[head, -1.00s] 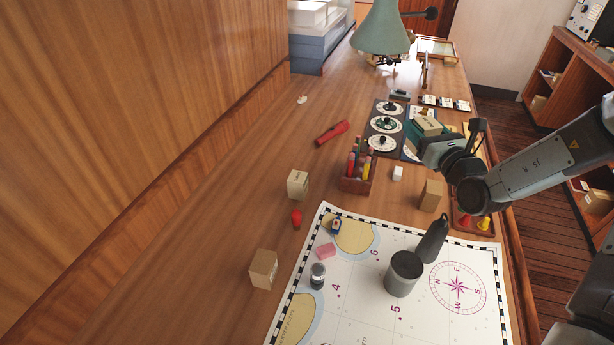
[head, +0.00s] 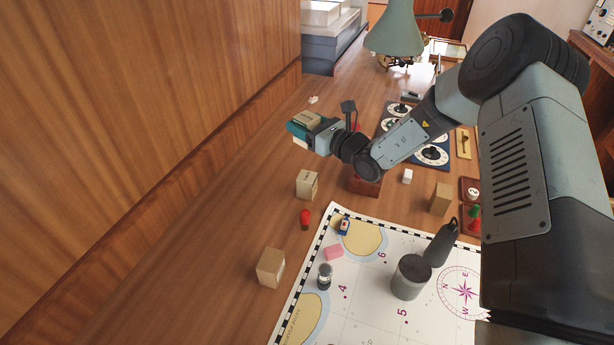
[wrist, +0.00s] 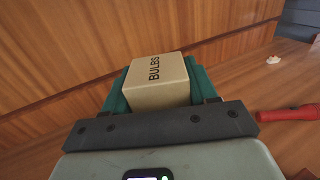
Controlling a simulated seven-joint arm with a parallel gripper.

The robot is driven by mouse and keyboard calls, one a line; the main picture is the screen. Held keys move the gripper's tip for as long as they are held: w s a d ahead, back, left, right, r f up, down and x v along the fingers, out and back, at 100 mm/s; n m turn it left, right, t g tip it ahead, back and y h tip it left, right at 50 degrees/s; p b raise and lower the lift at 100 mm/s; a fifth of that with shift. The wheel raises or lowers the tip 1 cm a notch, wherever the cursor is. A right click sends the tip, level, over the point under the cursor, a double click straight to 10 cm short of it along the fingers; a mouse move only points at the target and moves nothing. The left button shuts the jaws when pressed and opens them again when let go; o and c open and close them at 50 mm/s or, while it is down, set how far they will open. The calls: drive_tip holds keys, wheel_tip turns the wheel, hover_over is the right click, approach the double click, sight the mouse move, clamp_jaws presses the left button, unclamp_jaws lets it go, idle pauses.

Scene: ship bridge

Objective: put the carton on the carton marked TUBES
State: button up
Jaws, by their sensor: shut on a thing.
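My gripper (head: 301,127) is shut on a tan carton (head: 307,119), held above the desk's left part near the wood wall. In the wrist view the held carton (wrist: 157,85) sits between the teal fingers and reads BULBS. A tan carton with a small dark label (head: 307,185) stands on the desk, nearer than my gripper. Its lettering is too small to read. Two more plain-looking cartons stand on the desk, one at the near left (head: 270,268) and one right of centre (head: 440,198). I cannot tell which carton is marked TUBES.
A red bulb-shaped thing (head: 305,218) lies close to the labelled carton. The chart (head: 375,290) bears a grey cup (head: 411,277) and small items. A red flashlight (wrist: 290,113) lies right of the gripper in the wrist view. My arm hides most of the pen holder (head: 365,187).

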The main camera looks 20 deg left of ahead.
hover_over(305, 175)
wheel_tip(305, 175, down, 12)
drive_tip(key=shift+r, duration=0.1)
idle(0.4)
drive_tip(key=o, duration=1.1)
drive_tip(key=v, duration=1.2)
drive_tip(key=shift+s, duration=0.1)
